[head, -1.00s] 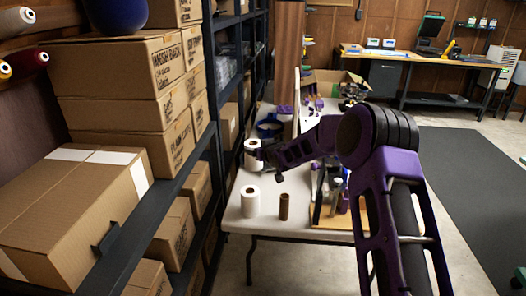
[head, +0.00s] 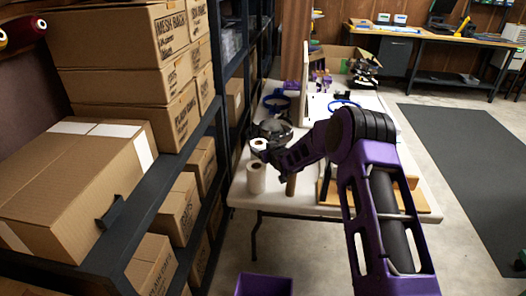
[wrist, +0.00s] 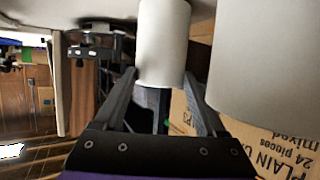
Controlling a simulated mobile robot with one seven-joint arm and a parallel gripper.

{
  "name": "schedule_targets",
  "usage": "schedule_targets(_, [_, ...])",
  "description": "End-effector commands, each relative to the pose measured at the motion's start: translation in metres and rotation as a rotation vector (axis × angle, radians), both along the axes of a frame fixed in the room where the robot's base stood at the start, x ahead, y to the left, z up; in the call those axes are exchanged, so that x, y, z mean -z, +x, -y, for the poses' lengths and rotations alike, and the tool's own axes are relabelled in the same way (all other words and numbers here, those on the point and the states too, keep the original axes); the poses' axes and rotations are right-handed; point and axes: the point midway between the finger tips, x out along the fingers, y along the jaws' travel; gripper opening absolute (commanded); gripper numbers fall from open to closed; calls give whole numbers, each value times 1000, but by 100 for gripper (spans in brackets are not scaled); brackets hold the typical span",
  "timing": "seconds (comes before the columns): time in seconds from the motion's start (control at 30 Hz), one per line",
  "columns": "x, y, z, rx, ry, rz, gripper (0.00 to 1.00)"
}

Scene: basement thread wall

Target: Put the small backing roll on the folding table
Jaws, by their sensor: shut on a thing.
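The small backing roll (wrist: 164,42) is a white cylinder between the two dark fingers of my gripper (wrist: 160,88) in the wrist view. My gripper is shut on it. In the head view the held roll (head: 258,146) shows just behind a second white roll, near the left edge of the folding table (head: 240,200). I cannot tell whether the held roll touches the table. The second, larger white roll (head: 256,179) stands upright on the table's near left corner. It fills the right of the wrist view (wrist: 265,65), close beside the held roll.
A brown roll (head: 291,186) stands right of the larger white roll. A wooden board (head: 330,208) with items lies to its right. A dark shelf with cardboard boxes (head: 80,175) runs along the left. A purple bin (head: 264,285) is in the foreground. Floor lies open at right.

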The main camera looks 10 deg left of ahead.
Motion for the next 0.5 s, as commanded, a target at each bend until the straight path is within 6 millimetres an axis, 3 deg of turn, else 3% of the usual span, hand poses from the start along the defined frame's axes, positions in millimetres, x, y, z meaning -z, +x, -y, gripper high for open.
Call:
schedule_targets(0.37, [6, 0, 0, 0, 1, 3, 10])
schedule_targets(0.4, [6, 0, 0, 0, 1, 2, 77])
schedule_targets(0.5, [6, 0, 0, 0, 0, 1, 95])
